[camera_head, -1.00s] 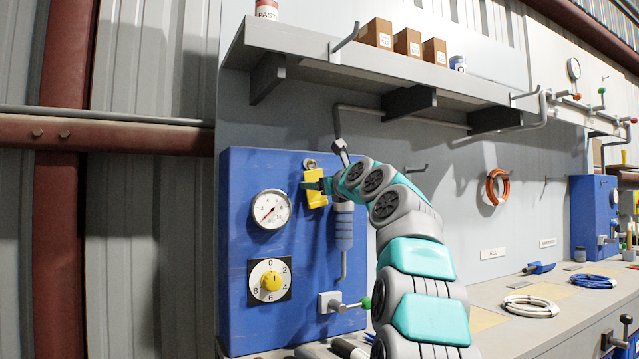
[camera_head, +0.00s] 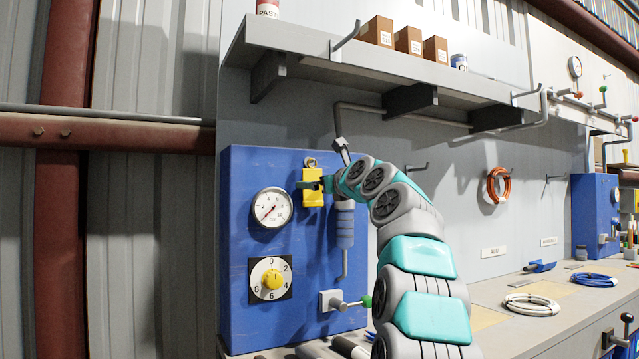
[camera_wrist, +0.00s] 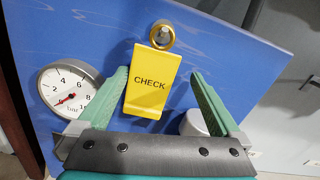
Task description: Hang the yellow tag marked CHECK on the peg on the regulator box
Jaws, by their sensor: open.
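The yellow tag marked CHECK (camera_wrist: 148,82) hangs at the upper part of the blue regulator box (camera_wrist: 75,32). Its top meets a round brass-coloured ring or peg end (camera_wrist: 162,36); I cannot tell exactly how the tag's hole sits on the peg. In the head view the tag (camera_head: 312,190) hangs upright below the peg (camera_head: 310,162) on the box (camera_head: 240,190). My gripper (camera_wrist: 163,88) is open, with its green fingers on either side of the tag and a gap at the right finger. The left finger is close to the tag's edge; contact is unclear. My gripper also shows in the head view (camera_head: 318,185).
A pressure gauge (camera_head: 272,207) and a yellow dial (camera_head: 271,279) are on the box front, left of my gripper. A grey cylinder (camera_head: 345,225) is just below right. A shelf (camera_head: 390,75) juts out above. A green-handled valve (camera_head: 350,303) sits lower.

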